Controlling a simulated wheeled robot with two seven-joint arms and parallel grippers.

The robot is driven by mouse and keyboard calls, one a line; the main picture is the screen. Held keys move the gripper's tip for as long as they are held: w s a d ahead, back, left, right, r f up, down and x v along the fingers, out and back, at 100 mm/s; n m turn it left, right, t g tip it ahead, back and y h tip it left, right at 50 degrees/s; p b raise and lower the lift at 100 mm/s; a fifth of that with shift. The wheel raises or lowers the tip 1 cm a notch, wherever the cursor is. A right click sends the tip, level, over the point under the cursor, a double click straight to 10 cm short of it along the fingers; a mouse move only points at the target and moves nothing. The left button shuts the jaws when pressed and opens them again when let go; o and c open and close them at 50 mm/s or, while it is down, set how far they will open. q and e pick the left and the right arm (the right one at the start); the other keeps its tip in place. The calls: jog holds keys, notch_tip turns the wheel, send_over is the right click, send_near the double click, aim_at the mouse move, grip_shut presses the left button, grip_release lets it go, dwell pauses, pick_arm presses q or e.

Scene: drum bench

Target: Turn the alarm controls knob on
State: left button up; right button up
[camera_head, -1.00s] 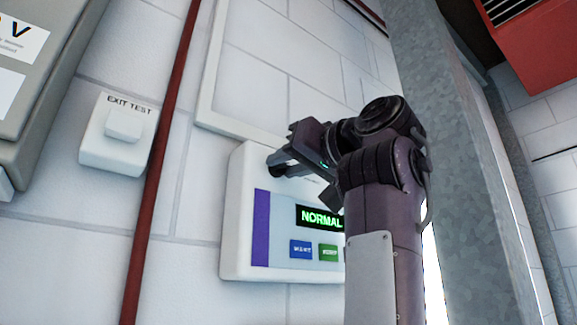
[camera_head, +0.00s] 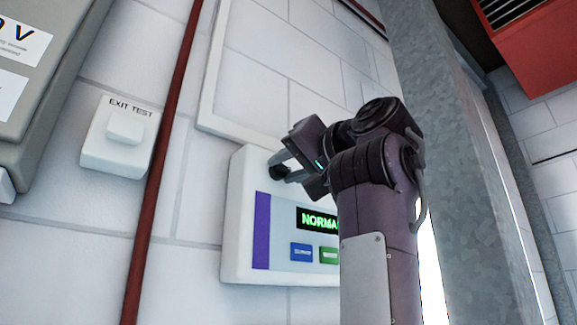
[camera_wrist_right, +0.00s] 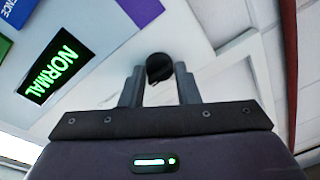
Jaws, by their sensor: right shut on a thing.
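The alarm panel (camera_head: 240,225) is a white box on the wall with a purple stripe, a green NORMAL display (camera_head: 317,219) and blue and green buttons. My right arm covers its right side. A round black knob (camera_wrist_right: 159,67) sits near the panel's top edge. My right gripper (camera_head: 280,171) is shut on this knob, with one finger on each side of it in the right wrist view (camera_wrist_right: 159,74). The gripper hides most of the knob in the head view. Any marks around the knob cannot be read. My left gripper is not in view.
A white EXIT TEST box (camera_head: 118,138) is on the wall at left, beside a red vertical pipe (camera_head: 158,165). A grey cabinet (camera_head: 45,100) is at far left. A grey metal column (camera_head: 465,170) stands close to the right of my arm. A red unit (camera_head: 535,60) hangs at upper right.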

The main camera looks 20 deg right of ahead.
jog(key=o, duration=0.9)
jog(key=shift+o, duration=0.2)
jog(key=b+v, duration=0.4)
jog(key=v, duration=0.3)
jog(key=shift+s+d, duration=0.2)
jog(key=shift+s, duration=0.15)
